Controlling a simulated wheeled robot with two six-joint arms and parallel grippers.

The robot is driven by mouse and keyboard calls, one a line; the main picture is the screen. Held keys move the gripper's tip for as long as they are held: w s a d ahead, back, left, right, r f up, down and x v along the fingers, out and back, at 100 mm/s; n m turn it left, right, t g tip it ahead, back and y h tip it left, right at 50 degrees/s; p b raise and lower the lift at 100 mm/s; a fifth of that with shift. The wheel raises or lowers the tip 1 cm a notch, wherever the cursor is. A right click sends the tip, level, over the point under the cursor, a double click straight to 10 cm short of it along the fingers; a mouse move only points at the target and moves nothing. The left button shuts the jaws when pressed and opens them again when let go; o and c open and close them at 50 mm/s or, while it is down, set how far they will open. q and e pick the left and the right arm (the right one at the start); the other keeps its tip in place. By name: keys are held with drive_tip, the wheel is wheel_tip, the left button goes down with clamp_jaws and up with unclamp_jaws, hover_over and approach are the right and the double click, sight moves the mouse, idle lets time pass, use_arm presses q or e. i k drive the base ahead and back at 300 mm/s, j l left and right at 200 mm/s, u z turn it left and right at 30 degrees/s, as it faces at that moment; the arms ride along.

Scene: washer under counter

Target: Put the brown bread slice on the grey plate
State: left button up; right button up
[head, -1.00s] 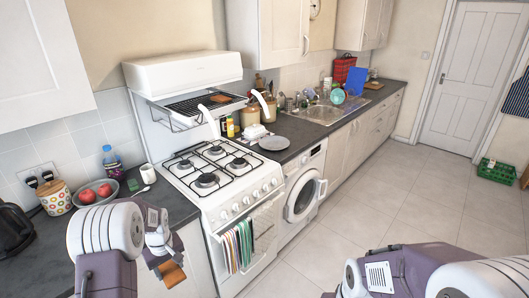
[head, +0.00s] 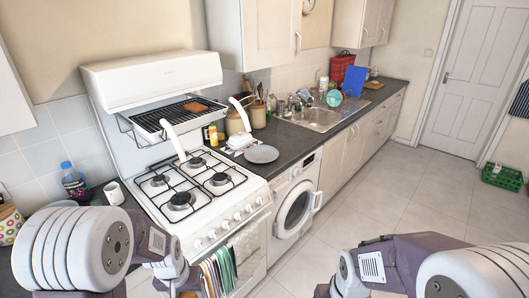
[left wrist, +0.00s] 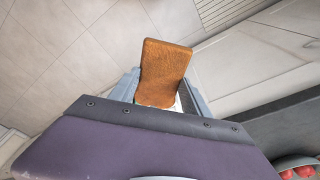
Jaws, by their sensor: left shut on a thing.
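The brown bread slice (left wrist: 163,72) is in my left gripper (left wrist: 160,98), which is shut on it. In the left wrist view the slice stands out past the fingers, with floor and cupboard fronts behind it. In the head view my left gripper (head: 176,283) is low, in front of the cooker, and mostly hidden by my own arm. The grey plate (head: 262,154) lies on the dark counter right of the cooker, apart from the gripper, and looks empty. My right arm shows at the lower right; its gripper is out of view.
The white cooker (head: 215,205) has pan supports and a raised grill rack with a brown slice (head: 196,106) on it. A white butter dish (head: 240,141) and jars stand behind the plate. Striped towels (head: 219,270) hang on the cooker front. Red fruit (left wrist: 297,170) shows in the wrist view.

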sight(257, 158)
drive_tip(key=i+l+u, duration=0.1)
drive_tip(key=i+l, duration=1.65)
